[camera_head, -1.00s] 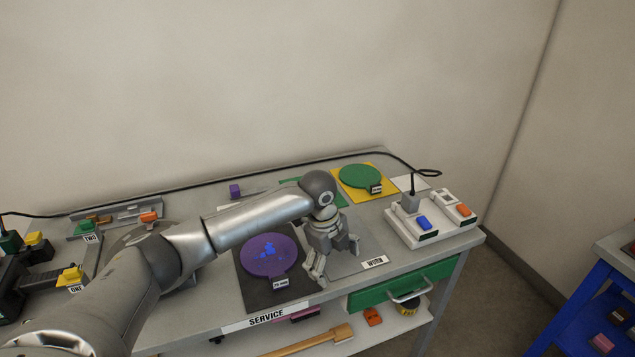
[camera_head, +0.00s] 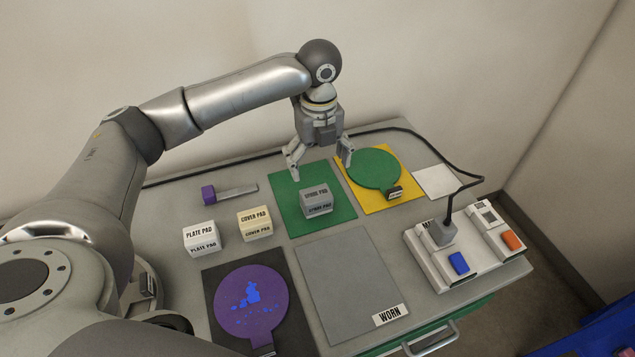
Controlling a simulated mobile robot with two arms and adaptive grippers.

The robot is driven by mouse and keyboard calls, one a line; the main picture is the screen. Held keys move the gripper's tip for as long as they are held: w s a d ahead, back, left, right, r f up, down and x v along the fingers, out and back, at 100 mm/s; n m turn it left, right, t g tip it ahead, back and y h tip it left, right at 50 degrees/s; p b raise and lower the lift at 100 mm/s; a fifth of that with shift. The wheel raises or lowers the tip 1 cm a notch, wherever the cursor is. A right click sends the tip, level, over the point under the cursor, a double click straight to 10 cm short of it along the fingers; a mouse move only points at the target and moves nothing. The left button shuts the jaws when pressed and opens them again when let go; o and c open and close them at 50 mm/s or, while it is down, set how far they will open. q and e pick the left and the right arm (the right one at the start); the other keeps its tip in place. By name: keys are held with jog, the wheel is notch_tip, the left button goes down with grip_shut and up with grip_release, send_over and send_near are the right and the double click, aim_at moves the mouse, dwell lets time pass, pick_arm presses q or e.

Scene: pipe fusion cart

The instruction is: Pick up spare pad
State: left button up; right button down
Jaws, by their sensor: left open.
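The spare pad (camera_head: 317,201) is a small grey block with dark lettering that seems to read SPARE PAD. It sits on a green mat (camera_head: 290,222) in the middle of the table. My left gripper (camera_head: 320,172) is open and points down, above and just behind the block. Its fingers are spread and empty, apart from the block as far as I can tell. My right gripper is not in view.
A cream cover pad (camera_head: 254,223) and white plate pad (camera_head: 201,237) stand left of the green mat. A green disc (camera_head: 374,168) lies on a yellow mat. A purple disc (camera_head: 250,304), a bare grey WORN mat (camera_head: 348,280) and a corded switch unit (camera_head: 440,262) are nearer.

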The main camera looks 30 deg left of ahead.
aim_at(316, 194)
pick_arm(q)
jog(key=f, duration=0.3)
jog(key=shift+s+d+f+p, duration=0.1)
jog(key=shift+s+f+p, duration=0.2)
jog(key=shift+s+f, duration=0.1)
jog(key=shift+f, duration=0.35)
notch_tip(316, 194, down, 3)
jog(key=shift+s+r+p, duration=0.1)
jog(key=shift+r+p, duration=0.05)
jog(key=shift+p, duration=0.6)
notch_tip(316, 194, down, 2)
jog(key=shift+f, duration=0.45)
jog(key=shift+c, duration=0.5)
jog(key=c, duration=1)
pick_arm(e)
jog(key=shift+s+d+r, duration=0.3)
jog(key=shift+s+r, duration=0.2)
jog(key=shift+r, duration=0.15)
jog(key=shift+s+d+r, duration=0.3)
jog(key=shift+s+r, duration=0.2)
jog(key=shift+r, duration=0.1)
